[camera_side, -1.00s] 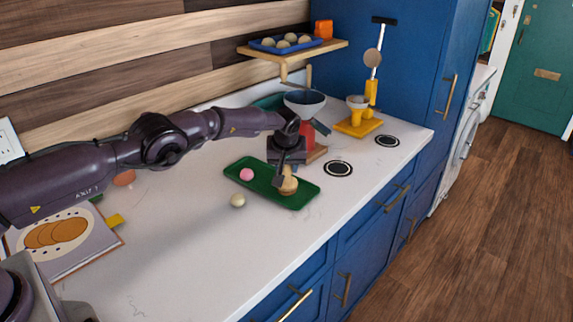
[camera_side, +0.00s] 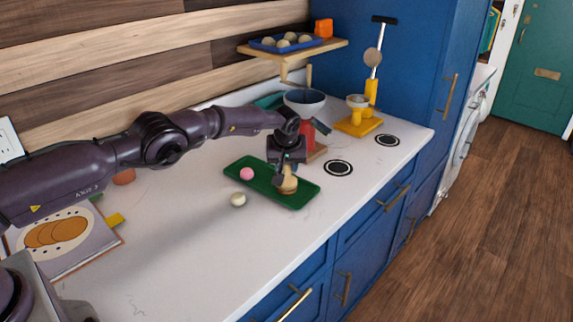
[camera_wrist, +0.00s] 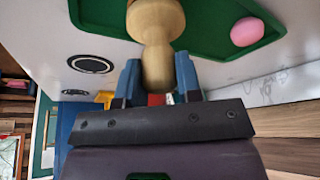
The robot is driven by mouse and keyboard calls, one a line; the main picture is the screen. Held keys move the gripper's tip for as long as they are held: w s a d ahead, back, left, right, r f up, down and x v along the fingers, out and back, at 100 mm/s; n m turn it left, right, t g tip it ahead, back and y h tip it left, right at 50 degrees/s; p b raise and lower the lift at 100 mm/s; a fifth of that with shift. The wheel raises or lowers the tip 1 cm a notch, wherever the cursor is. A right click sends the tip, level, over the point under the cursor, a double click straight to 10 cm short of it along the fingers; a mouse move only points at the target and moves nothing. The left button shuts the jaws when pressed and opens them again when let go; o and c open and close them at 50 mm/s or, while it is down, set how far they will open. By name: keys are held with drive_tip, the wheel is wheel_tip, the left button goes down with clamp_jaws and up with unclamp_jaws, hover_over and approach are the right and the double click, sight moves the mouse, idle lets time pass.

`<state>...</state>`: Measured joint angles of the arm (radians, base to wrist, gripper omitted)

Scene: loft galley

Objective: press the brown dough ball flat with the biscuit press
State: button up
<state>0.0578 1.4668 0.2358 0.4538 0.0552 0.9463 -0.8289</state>
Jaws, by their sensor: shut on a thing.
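My gripper (camera_side: 279,175) is shut on the wooden biscuit press (camera_side: 289,181), gripping it by its narrow handle. The press stands upright over the right part of the green tray (camera_side: 258,189). In the wrist view my gripper (camera_wrist: 158,80) has its two blue fingers on either side of the press (camera_wrist: 156,28). No brown dough ball can be made out clearly; the area under the press is hidden, so I cannot tell whether it touches dough. A pink ball (camera_side: 247,174) lies on the tray's left part and shows in the wrist view (camera_wrist: 246,32).
A cream ball (camera_side: 238,199) lies on the white counter in front of the tray. Behind are a bowl (camera_side: 304,98) and a yellow stand (camera_side: 358,126). An open book (camera_side: 62,235) lies at left. A shelf holds a blue tray (camera_side: 262,47) of pale balls. The front counter is clear.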

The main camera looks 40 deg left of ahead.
drive_tip(key=shift+r, duration=3.45)
